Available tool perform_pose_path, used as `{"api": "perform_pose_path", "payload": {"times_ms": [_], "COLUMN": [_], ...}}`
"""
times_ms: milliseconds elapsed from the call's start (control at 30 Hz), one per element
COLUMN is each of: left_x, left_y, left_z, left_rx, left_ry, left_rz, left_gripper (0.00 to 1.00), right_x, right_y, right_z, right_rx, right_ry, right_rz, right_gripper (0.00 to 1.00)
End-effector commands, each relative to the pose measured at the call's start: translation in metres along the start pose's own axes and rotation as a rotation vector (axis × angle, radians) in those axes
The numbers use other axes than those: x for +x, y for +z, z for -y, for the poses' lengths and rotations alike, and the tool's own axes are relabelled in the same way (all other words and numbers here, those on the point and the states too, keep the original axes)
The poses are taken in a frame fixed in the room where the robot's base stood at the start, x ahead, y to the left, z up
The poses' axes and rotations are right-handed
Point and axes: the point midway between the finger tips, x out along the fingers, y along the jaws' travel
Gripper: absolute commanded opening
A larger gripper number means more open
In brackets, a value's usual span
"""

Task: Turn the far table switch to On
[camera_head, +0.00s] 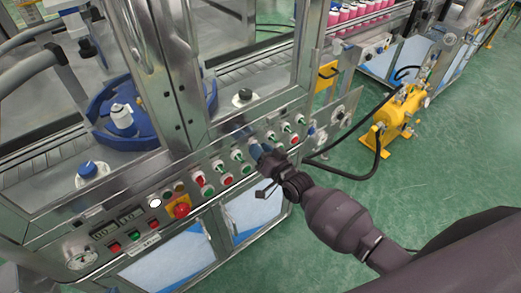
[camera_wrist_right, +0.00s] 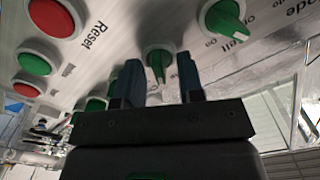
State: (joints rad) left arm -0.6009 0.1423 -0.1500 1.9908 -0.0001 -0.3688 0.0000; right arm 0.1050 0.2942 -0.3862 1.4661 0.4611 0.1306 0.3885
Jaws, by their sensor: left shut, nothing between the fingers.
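The control panel (camera_head: 150,207) carries a row of green rotary switches; a far one (camera_head: 300,119) sits toward the panel's right end. Their labels are too small to read in the head view, so I cannot tell which is the far table switch. My right gripper (camera_head: 258,153) is at the panel front among these switches. In the right wrist view, its two blue fingers (camera_wrist_right: 161,78) are apart, with one green switch (camera_wrist_right: 158,60) showing between the fingertips. Contact with it cannot be told. Another green switch (camera_wrist_right: 226,20) is at the upper right. My left gripper is not visible.
Red buttons (camera_wrist_right: 54,18) and green buttons (camera_wrist_right: 33,63) lie close beside the switches. A red emergency knob (camera_head: 181,210) is further left. A glass-walled enclosure with a blue turntable (camera_head: 120,110) stands above the panel. The green floor is open to the right, with a yellow tank unit (camera_head: 400,112).

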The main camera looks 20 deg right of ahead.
Motion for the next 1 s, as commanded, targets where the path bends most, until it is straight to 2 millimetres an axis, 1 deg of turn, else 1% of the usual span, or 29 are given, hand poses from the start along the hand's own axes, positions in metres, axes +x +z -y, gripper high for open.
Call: {"api": "perform_pose_path", "payload": {"times_ms": [167,500,633,800,1000], "left_x": [0.001,0.001,0.001,-0.001,-0.002], "left_y": [-0.003,-0.004,-0.003,0.0,0.003], "left_z": [0.0,0.0,0.0,0.0,0.0], "left_rx": [0.001,0.001,0.001,0.0,-0.001], "left_ry": [0.001,0.001,0.001,0.0,-0.001], "left_rz": [-0.004,-0.005,-0.004,0.002,0.007], "left_gripper": [0.0,0.0,0.0,0.0,0.0], "right_x": [-0.015,-0.074,-0.092,-0.105,-0.108], "right_y": [0.001,0.001,0.001,0.001,0.0], "right_z": [-0.001,-0.001,-0.001,-0.001,0.0], "right_rx": [-0.001,-0.001,-0.001,0.0,0.0], "right_ry": [0.002,0.002,0.002,0.001,0.0], "right_rz": [0.001,0.001,0.002,0.001,0.0], "right_gripper": [0.35,0.35,0.35,0.35,0.35]}}
